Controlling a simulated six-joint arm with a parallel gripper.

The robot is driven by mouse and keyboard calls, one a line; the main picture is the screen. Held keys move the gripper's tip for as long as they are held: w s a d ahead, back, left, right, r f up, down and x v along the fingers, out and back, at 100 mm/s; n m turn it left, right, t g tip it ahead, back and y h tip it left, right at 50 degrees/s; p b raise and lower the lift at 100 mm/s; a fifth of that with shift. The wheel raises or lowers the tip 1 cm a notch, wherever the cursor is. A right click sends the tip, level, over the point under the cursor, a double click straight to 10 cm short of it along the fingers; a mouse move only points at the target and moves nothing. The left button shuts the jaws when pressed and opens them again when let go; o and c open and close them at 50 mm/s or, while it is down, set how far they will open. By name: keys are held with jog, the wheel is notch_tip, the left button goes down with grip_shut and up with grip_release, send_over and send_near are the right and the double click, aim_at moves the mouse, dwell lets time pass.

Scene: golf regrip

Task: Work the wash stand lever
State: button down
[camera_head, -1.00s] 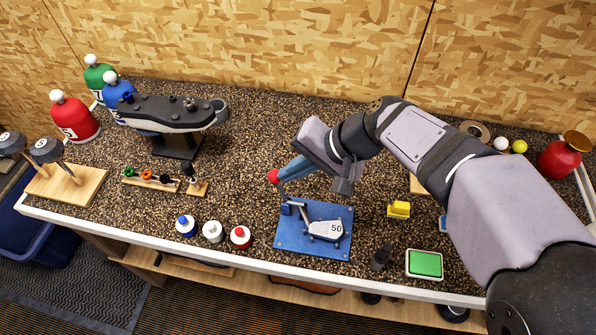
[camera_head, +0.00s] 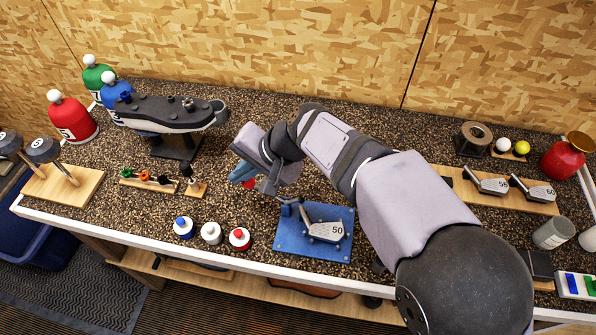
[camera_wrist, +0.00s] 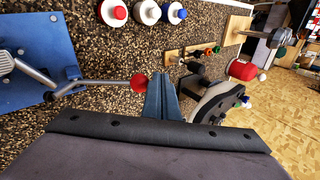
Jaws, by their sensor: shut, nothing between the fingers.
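The wash stand is a blue plate (camera_head: 290,246) near the counter's front edge, bearing a grey club head marked 50 (camera_head: 325,231). Its lever is a grey rod ending in a red knob (camera_head: 249,183), and it leans out to the left past the plate. My gripper (camera_head: 241,175) is shut and empty, its blue fingers right beside the knob. In the wrist view the knob (camera_wrist: 138,82) lies just left of the closed fingers (camera_wrist: 162,95), touching or nearly so. The lever rod (camera_wrist: 100,82) runs left to the plate (camera_wrist: 35,40). My wrist partly hides the rod in the head view.
Three capped bottles (camera_head: 211,232) stand left of the plate. A dark golf bag (camera_head: 172,112) on a stand lies behind left, with a small peg rack (camera_head: 150,181) before it. A wooden board with two club heads (camera_head: 510,198) is at right. My arm covers the counter right of the plate.

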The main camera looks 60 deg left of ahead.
jog(key=shift+s+a+f+t+h+p, duration=0.2)
jog(key=shift+s+a+f+h, duration=0.1)
jog(key=shift+f, duration=0.15)
jog(key=shift+s+a+f+t+h+p, duration=0.15)
jog(key=shift+s+a+f+t+h, duration=0.1)
jog(key=shift+f, duration=0.15)
dwell(0.8)
